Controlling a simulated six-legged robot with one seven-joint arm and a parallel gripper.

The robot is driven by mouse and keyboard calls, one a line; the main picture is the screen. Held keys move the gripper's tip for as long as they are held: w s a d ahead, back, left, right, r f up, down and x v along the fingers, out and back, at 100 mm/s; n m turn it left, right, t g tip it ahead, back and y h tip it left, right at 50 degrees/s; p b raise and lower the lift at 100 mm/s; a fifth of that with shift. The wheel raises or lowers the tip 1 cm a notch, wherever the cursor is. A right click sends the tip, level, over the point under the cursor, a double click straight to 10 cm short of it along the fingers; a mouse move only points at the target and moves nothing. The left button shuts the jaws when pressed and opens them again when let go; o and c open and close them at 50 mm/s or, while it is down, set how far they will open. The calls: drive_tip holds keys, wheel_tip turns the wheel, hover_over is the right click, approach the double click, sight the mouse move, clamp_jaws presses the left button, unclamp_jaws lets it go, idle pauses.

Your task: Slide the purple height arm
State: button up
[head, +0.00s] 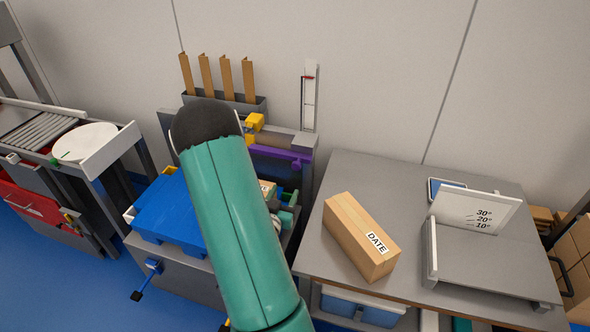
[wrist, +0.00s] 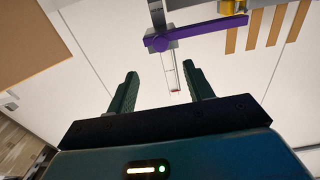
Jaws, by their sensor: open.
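The purple height arm (head: 282,155) is a flat bar on a grey column, next to an upright white scale, in the head view. In the wrist view the purple height arm (wrist: 208,29) crosses the top of the picture, with a round purple knob at its left end. My gripper (wrist: 161,76) is open and empty in the wrist view. Its dark green fingers stand below the purple arm in that picture and appear apart from it. In the head view my green arm covers much of the middle, and the gripper's fingers cannot be made out.
A yellow block (head: 254,124) sits above the purple arm, beside several brown strips (head: 207,75) in a grey holder. A blue tray (head: 166,212) is left of my arm. A cardboard box marked DATE (head: 352,232) lies on the grey table (head: 395,187) with a white angle board (head: 474,211).

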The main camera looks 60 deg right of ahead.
sight(296, 168)
drive_tip(key=d, duration=0.4)
drive_tip(key=w+d, duration=0.1)
drive_tip(key=d, duration=0.3)
drive_tip(key=w+d, duration=0.1)
drive_tip(key=d, duration=0.3)
clamp_jaws()
drive_tip(key=shift+f, duration=0.15)
